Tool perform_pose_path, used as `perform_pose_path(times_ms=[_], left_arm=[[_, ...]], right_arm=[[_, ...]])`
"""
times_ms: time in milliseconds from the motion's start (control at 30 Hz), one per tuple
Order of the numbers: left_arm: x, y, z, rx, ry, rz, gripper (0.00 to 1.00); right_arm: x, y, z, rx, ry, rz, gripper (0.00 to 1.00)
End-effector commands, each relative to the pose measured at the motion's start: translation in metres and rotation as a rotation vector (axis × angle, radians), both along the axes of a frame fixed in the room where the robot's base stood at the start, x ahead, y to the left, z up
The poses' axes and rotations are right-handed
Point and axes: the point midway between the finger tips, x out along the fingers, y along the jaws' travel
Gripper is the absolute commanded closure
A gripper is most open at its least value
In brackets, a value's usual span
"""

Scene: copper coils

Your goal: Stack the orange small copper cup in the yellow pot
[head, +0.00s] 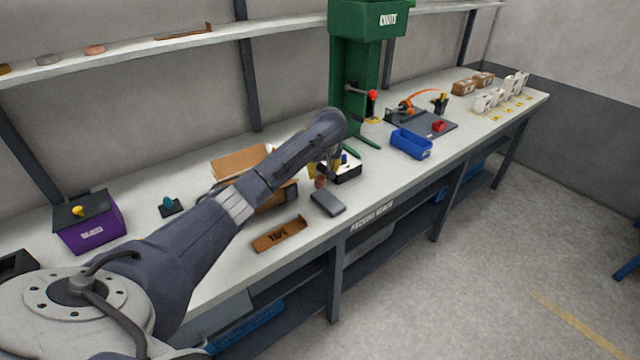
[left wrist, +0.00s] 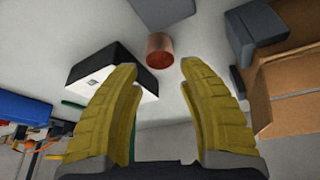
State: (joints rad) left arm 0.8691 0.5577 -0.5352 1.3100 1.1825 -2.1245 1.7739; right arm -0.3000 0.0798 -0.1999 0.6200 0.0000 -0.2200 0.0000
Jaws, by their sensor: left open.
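The small copper cup (head: 320,182) stands on the bench just behind the dark grey box, near the front edge. In the left wrist view the orange-brown cup (left wrist: 160,50) lies beyond my fingertips, centred between them and apart from both. My left gripper (left wrist: 158,75) is open and empty, with yellow fingers. In the head view the left gripper (head: 328,168) is low over the bench beside the cup, partly hidden by my arm. I cannot make out a yellow pot in either view. My right gripper is not in view.
A black-and-white box (head: 346,172) stands close right of the cup, and the grey box (head: 328,203) in front. An open cardboard box (head: 240,162) is behind my arm. A brown tray (head: 279,234), blue bin (head: 411,143) and green stand (head: 352,95) are also on the bench.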

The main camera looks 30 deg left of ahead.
Motion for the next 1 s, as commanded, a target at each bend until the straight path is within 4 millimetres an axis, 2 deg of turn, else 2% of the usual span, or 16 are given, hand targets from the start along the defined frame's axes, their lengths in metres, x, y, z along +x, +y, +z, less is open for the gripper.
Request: perform_pose_path(times_ms=[400,800,1000], left_arm=[[0.009,0.011,-0.042,0.002,0.002,0.002,0.6],[0.011,0.012,-0.047,0.001,0.001,-0.001,0.59],[0.011,0.012,-0.047,0.001,0.001,0.0,0.82]], right_arm=[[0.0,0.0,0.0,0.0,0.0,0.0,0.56],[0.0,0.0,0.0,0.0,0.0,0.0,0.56],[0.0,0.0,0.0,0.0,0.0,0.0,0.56]])
